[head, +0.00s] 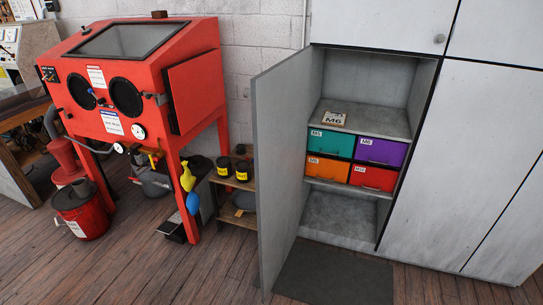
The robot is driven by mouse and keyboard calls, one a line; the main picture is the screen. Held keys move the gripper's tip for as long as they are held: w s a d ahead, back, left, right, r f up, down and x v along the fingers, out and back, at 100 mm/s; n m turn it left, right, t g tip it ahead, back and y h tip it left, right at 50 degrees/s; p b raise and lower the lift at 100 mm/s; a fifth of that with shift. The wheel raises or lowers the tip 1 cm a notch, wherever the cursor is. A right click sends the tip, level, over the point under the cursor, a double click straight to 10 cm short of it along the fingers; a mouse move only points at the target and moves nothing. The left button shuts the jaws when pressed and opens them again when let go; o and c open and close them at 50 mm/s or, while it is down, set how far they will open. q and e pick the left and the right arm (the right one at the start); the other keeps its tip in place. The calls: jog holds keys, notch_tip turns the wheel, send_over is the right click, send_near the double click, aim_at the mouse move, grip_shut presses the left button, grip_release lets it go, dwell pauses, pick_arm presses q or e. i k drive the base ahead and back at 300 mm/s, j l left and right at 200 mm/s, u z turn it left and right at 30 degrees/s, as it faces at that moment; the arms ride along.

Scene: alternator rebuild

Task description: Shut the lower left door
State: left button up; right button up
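The lower left door (281,160) of the grey cabinet stands wide open, swung out toward the viewer on its left side. Neither of my grippers is in the head view.
A red blast cabinet (150,75) on legs stands to the left. A low shelf (233,184) with black jars is just left of the door. A dark mat (335,275) lies before the opening. Wooden floor (150,270) at front left is clear.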

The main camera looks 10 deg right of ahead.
aim_at(279, 95)
jog(key=i+j+z, duration=0.85)
jog(key=j+z, duration=0.25)
jog(key=j, duration=0.25)
jog(key=j+z, duration=0.25)
jog(key=j, duration=0.25)
jog(key=i+j, duration=0.3)
jog(key=i, duration=0.25)
jog(key=j+z, duration=0.15)
jog(key=j, duration=0.5)
jog(key=k+j+z, duration=0.15)
jog(key=j, duration=0.5)
